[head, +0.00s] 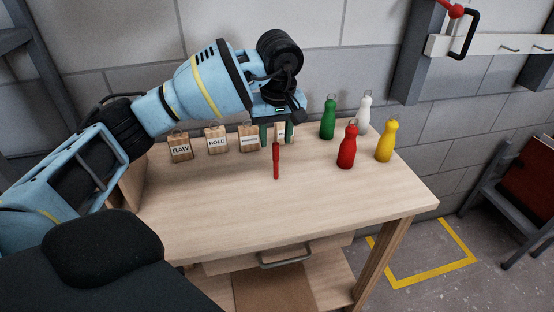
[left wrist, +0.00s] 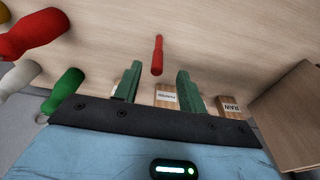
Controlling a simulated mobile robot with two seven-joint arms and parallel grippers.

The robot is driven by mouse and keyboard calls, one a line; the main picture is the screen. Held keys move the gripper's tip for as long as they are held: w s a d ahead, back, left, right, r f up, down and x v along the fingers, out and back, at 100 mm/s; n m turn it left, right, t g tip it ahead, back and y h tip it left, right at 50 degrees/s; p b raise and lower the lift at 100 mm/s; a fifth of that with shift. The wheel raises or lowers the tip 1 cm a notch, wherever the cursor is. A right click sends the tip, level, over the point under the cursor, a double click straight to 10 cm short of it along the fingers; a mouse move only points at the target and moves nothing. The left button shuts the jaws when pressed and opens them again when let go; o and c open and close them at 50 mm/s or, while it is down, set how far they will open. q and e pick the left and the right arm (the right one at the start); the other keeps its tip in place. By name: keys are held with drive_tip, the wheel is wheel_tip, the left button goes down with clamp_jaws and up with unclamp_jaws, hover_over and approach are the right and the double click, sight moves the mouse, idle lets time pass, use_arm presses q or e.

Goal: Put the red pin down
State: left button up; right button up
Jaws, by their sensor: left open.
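A slim red rod (head: 276,160) is at the middle of the wooden table (head: 330,195); whether it stands or lies flat I cannot tell. It also shows in the left wrist view (left wrist: 157,55), centred beyond the fingertips. A red bottle-shaped pin (head: 347,148) with a wire ring on top stands upright on the table's right half. It also shows in the left wrist view (left wrist: 33,35). My left gripper (head: 277,133) is open, with green fingers apart and nothing between them. It is above the back of the table, behind the rod. My right gripper is not visible.
Green (head: 328,119), white (head: 364,114) and yellow (head: 385,142) ringed pins stand near the red one. Wooden labelled blocks, RAW (head: 180,149) and HOLD (head: 216,141) among them, line the table's back edge by the wall. The table's front is clear.

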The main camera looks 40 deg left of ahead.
sight(275, 159)
use_arm(q)
drive_tip(key=shift+w+a+f, duration=0.15)
drive_tip(key=shift+w+f, duration=0.05)
drive_tip(key=shift+f, duration=0.9)
drive_tip(key=shift+w+a+f, duration=0.2)
drive_tip(key=shift+f, duration=0.85)
drive_tip(key=shift+w+a+f, duration=0.15)
drive_tip(key=shift+w+f, duration=0.05)
drive_tip(key=shift+f, duration=0.9)
clamp_jaws()
